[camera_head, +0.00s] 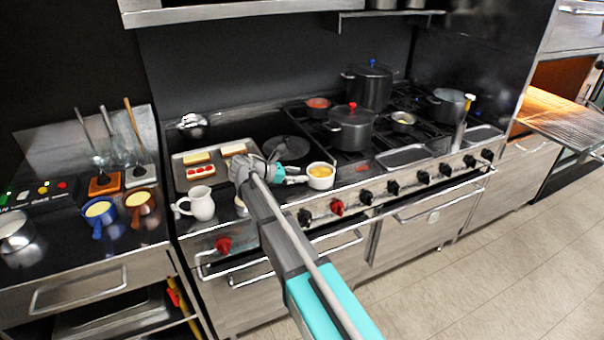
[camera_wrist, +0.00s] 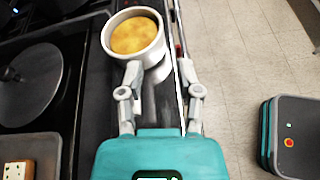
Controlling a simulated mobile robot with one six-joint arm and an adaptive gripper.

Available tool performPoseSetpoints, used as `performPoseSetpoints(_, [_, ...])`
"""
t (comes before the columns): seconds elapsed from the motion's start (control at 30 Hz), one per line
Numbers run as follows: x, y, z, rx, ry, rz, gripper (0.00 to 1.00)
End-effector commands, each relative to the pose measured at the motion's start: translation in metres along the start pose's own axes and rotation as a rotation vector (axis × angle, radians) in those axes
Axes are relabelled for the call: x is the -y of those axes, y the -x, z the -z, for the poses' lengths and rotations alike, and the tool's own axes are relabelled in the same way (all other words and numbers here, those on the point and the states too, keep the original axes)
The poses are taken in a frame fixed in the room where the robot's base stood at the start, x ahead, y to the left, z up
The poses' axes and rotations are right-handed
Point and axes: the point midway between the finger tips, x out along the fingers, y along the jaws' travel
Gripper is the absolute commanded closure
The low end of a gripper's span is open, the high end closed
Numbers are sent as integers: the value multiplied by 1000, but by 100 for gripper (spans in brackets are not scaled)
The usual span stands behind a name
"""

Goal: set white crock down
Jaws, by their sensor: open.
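The white crock (camera_head: 320,176), round and filled with something golden yellow, stands upright at the front edge of the black cooktop. In the wrist view the crock (camera_wrist: 133,57) is just beyond my fingers. My gripper (camera_head: 297,178) is to the left of the crock in the head view. In the wrist view my gripper (camera_wrist: 163,84) is open, with nothing clearly between its fingers. The left finger overlaps the crock's near side; whether it touches cannot be told. The right finger lies over the cooktop's front edge.
A tray with food (camera_head: 190,180), a white jug (camera_head: 200,204) and a dark round plate (camera_head: 287,148) lie to the left. Dark pots (camera_head: 350,128) stand on the burners to the right. Knobs (camera_head: 337,207) line the front. The floor (camera_head: 480,270) is clear.

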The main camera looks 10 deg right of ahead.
Motion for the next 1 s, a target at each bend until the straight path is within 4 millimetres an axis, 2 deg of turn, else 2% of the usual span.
performPoseSetpoints(0.17, [0,7,0,0,0,-1,55])
performPoseSetpoints(0.77, [1,6,0,-3,-3,0,55])
performPoseSetpoints(0.87, [7,2,1,-19,-25,8,55])
performPoseSetpoints(1.0, [28,-13,4,-82,-113,41,55])
